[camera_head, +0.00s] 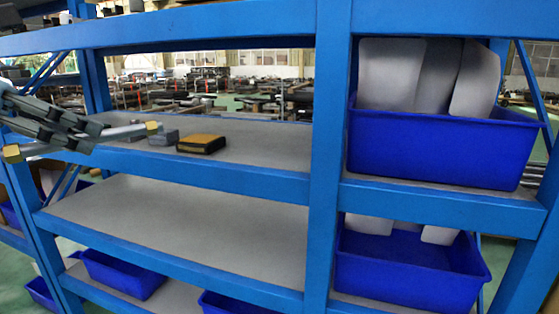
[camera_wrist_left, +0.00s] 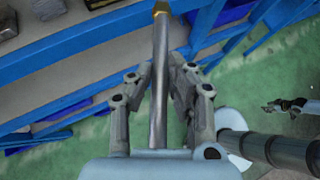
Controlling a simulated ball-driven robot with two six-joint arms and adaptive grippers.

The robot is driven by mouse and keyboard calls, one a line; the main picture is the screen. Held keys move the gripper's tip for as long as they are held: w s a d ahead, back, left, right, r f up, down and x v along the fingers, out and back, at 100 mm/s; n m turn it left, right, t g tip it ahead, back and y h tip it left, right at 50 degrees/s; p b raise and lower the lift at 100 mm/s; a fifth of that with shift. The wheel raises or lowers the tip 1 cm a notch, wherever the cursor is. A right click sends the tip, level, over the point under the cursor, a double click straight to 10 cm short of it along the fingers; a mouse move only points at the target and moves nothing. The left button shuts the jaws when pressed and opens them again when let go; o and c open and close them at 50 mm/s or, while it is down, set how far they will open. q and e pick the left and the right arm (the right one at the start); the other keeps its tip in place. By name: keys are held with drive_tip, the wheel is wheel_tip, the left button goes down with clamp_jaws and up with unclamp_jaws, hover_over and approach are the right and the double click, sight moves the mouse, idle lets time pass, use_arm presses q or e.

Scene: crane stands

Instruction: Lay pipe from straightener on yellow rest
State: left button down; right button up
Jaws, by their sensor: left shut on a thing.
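My left gripper (camera_head: 85,133) is shut on a metal pipe (camera_head: 118,133) with brass-coloured ends, in front of the upper shelf at the left. In the left wrist view the pipe (camera_wrist_left: 160,70) runs between the fingers of the left gripper (camera_wrist_left: 159,80), its brass end pointing away. The yellow rest (camera_head: 201,144), a block with a yellow top and dark sides, lies on the shelf to the right of the pipe's end, apart from it. A grey block (camera_head: 163,138), perhaps the straightener, is just left of the rest. My right gripper (camera_wrist_left: 288,105) seems to show small in the left wrist view.
The blue rack has a grey upper shelf (camera_head: 265,145), free right of the rest, and a blue front beam (camera_head: 220,174). A blue upright (camera_head: 328,150) parts it from a blue bin (camera_head: 440,150) holding pale panels. The lower shelf (camera_head: 180,215) is bare.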

use_arm(q)
drive_tip(key=s+d+f+m+g+h+b, duration=0.1)
drive_tip(key=s+d+f+m, duration=0.1)
drive_tip(key=d+f, duration=0.6)
drive_tip(key=shift+s+d+f+g+h+b, duration=0.2)
drive_tip(key=shift+s+f+g+h+b, duration=0.15)
drive_tip(key=shift+s, duration=0.5)
